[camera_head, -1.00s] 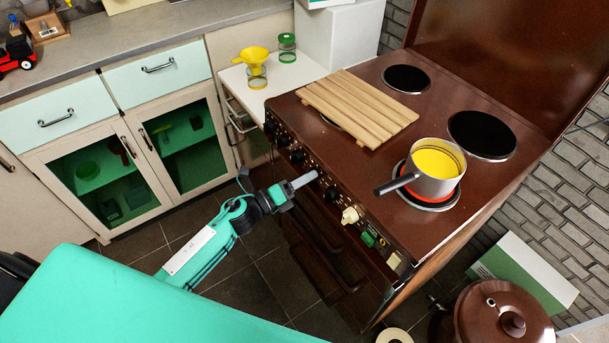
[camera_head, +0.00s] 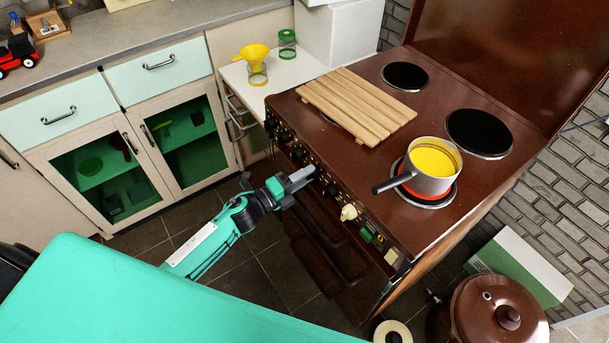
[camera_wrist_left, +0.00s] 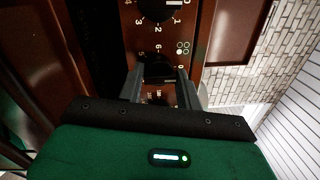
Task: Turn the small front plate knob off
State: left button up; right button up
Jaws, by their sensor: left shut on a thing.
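The brown stove (camera_head: 440,232) has a front panel with a row of dark knobs. My left gripper (camera_head: 308,173) reaches this panel from the left, its fingertips at the knob row. In the left wrist view the gripper (camera_wrist_left: 161,84) is shut on a dark knob (camera_wrist_left: 159,70), one finger on each side. White dial numbers show around this knob, and another black knob (camera_wrist_left: 157,8) with its own numbers lies beyond it. In the head view the fingers hide the held knob. I cannot read its setting. My right gripper is not in view.
A slatted wooden board (camera_head: 356,105) covers part of the stovetop. A cream knob (camera_head: 349,212) and a green switch (camera_head: 367,235) sit farther right on the panel.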

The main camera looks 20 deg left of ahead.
pick_arm(q)
jog(key=shift+a+f, duration=0.1)
jog(key=o, duration=0.9)
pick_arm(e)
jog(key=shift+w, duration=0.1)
pick_arm(q)
jog(key=shift+b+v, duration=1.3)
jog(key=shift+v, duration=5.65)
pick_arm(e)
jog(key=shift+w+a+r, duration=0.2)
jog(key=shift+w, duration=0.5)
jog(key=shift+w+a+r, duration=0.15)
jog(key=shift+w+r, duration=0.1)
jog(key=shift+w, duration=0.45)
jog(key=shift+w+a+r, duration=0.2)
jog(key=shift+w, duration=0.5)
